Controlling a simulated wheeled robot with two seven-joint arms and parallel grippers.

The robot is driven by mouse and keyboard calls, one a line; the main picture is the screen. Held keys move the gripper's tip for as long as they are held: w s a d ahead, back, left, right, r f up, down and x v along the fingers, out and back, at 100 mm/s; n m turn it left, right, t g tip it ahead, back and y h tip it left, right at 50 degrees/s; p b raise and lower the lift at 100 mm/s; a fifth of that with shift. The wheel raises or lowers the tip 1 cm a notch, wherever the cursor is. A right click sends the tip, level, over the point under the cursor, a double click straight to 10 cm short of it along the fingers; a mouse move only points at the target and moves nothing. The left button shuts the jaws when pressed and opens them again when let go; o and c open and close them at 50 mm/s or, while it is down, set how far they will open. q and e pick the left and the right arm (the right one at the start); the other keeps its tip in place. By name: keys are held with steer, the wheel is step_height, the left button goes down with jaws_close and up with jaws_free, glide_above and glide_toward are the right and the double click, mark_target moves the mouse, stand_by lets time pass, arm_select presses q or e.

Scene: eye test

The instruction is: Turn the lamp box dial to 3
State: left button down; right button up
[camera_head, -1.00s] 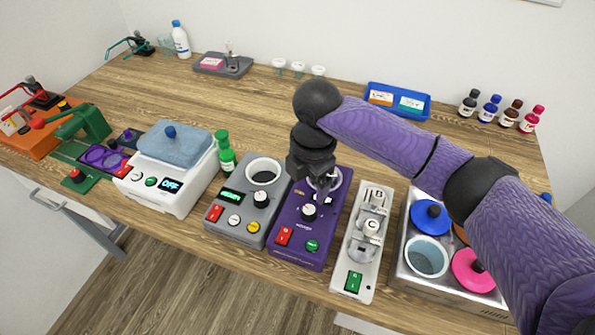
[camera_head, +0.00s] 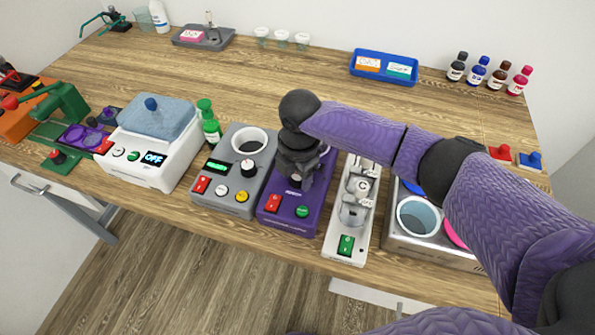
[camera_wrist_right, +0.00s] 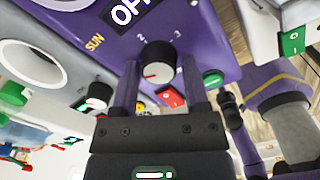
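The lamp box (camera_head: 268,208) is purple and stands near the table's front edge, with a red switch and a green button. My right gripper (camera_head: 298,182) is over its top and hides the dial in the head view. The open fingers of my right gripper (camera_wrist_right: 159,70) are on either side of the dial, with gaps visible. I cannot tell which number the pointer marks. My left gripper is not in view.
A grey box (camera_head: 213,199) with its own dial (camera_head: 248,168) stands close on the left. The table behind is mostly clear.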

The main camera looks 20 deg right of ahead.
jaws_close()
